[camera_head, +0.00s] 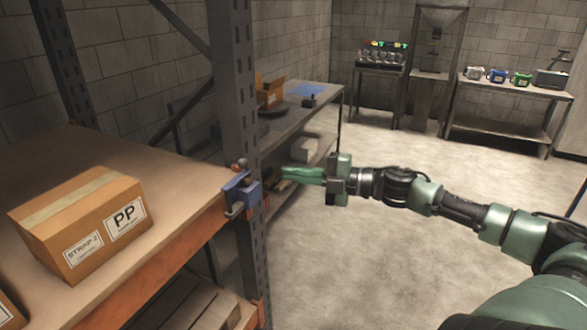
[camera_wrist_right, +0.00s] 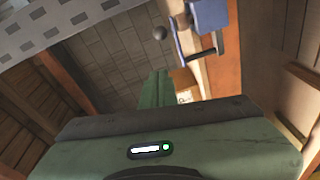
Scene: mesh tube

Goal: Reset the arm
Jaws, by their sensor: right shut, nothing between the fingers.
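My right arm reaches in from the right in the head view. Its green right gripper (camera_head: 290,174) points left, with the fingers shut and nothing between them. The fingers also show in the right wrist view (camera_wrist_right: 155,88). The gripper is in the air just right of the grey rack post. A blue clamp-like device (camera_head: 240,193) with a round ball on top is fixed at the rack shelf's corner by the post. It shows at the top of the right wrist view (camera_wrist_right: 208,18). The fingers are apart from it. My left gripper is not in view.
A cardboard box marked PP (camera_head: 84,222) sits on the wooden rack shelf (camera_head: 150,150). The grey post (camera_head: 237,100) stands close to my right gripper. A long bench (camera_head: 325,98) stands behind. The floor (camera_head: 400,265) around my arm is clear.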

